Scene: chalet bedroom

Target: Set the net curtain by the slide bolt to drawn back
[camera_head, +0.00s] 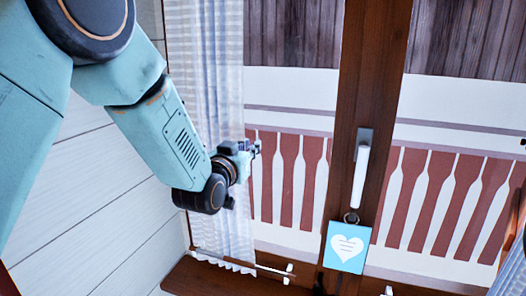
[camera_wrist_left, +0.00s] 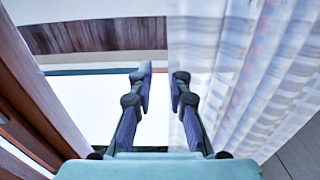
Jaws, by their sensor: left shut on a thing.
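The net curtain (camera_head: 220,75) is a sheer white, finely striped cloth. It hangs in folds along the left side of the window, and the pane to its right is uncovered. My left gripper (camera_head: 254,148) is at the curtain's right edge, about halfway up in the head view. In the left wrist view the curtain (camera_wrist_left: 250,70) fills the right side, and its edge runs between the fingertips (camera_wrist_left: 160,82). The left gripper is shut on that edge. I cannot clearly make out a slide bolt. My right gripper is not in view.
A white window handle (camera_head: 360,177) is on the brown middle post, with a blue heart sign (camera_head: 346,247) hanging below it. A thin white rod (camera_head: 245,263) runs along the curtain's bottom, above the brown sill (camera_head: 215,281). A pale plank wall (camera_head: 110,190) is at left.

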